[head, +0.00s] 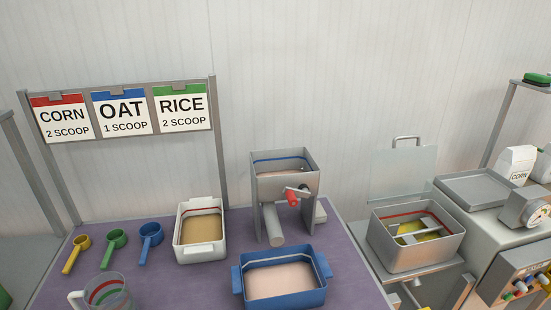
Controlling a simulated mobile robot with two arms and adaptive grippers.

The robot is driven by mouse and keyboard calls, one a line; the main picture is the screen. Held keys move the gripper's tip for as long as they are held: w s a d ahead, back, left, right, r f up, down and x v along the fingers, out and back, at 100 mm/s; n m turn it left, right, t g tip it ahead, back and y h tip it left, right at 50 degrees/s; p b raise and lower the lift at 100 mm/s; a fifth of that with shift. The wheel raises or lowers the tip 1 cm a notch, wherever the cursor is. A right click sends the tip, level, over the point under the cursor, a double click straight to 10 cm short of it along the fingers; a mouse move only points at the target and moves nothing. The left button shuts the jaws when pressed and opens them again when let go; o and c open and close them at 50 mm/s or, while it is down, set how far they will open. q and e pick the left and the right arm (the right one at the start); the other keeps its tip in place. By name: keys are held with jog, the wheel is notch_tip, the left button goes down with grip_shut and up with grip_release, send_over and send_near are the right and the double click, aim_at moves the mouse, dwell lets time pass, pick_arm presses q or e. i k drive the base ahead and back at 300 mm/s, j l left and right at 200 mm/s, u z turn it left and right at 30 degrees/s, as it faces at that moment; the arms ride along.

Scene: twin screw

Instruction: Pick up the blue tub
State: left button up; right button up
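The blue tub (316,293) sits upright at the front of the purple table, just in front of the metal hopper machine. It is a rectangular tub with a handle tab at each short end and holds a pale pinkish fill. Neither of my grippers shows in the head view, and nothing is touching the tub's handles that I can see.
A white tub (184,256) with tan fill stands left of the blue tub. The hopper machine (265,193) with a red-knobbed crank is behind it. Yellow (74,256), green (114,243) and blue (149,236) scoops and a clear jug (108,297) lie left. A metal bin (398,257) stands right.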

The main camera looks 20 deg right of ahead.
aim_at(292, 277)
jog(key=z, duration=2)
jog(key=u, duration=1.2)
jog(key=l+u, duration=0.3)
jog(key=l, duration=0.15)
jog(key=l+u, duration=0.3)
jog(key=l, duration=0.2)
jog(key=l+u, duration=0.3)
jog(key=l, duration=0.15)
jog(key=k+l+u, duration=0.3)
jog(key=l+u, duration=0.3)
jog(key=l, duration=0.25)
jog(key=k, duration=0.05)
